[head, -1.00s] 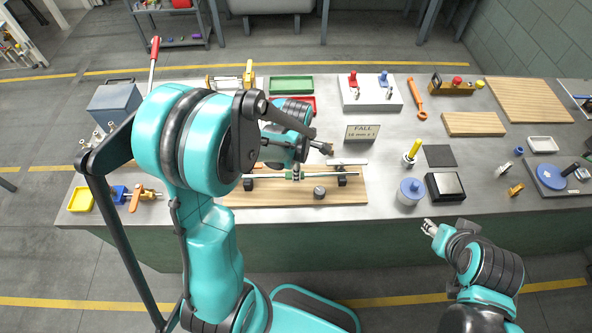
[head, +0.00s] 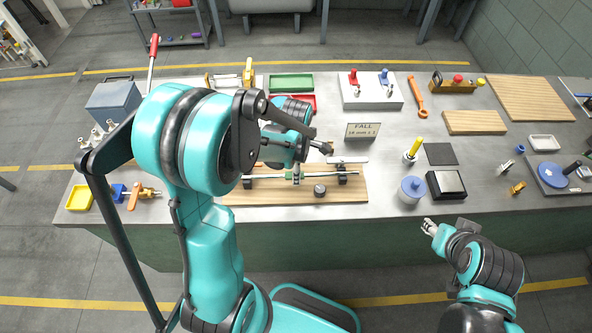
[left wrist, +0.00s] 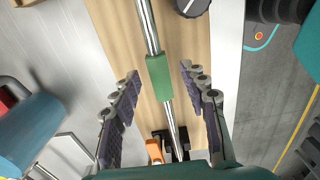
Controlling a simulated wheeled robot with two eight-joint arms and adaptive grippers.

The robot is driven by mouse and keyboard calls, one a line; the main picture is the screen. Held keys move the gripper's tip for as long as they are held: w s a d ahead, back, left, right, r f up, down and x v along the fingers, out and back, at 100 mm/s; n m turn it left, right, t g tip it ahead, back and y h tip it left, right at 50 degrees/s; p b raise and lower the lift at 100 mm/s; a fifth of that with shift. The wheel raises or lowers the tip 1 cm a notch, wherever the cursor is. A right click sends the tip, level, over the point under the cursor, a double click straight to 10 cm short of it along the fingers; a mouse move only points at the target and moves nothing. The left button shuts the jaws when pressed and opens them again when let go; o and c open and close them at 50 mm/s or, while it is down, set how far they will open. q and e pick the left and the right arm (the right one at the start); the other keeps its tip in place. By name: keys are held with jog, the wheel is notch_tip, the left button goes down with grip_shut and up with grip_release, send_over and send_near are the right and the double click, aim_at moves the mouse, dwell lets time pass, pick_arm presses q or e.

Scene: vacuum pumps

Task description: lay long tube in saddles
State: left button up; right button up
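The long tube (head: 325,176) is a thin silver rod with a green sleeve (head: 296,174) near its middle. It lies level along the wooden board (head: 355,194), across the left black saddle (head: 247,184) and the right black saddle (head: 342,180). I cannot tell how deep it sits in them. In the left wrist view the tube (left wrist: 149,28) runs between the spread fingers of my left gripper (left wrist: 160,82), with a gap on each side of the green sleeve (left wrist: 159,78).
A dark round knob (head: 319,190) stands on the board in front of the tube. A short pale tube (head: 347,160) lies behind it. A sign (head: 362,130), a blue-lidded jar (head: 412,190) and a black box (head: 446,186) stand to the right. Bare bench lies between sign and jar.

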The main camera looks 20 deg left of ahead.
pick_arm(q)
notch_tip(320, 180, up, 12)
dwell(0.6)
grip_shut()
dwell(0.3)
dwell(1.1)
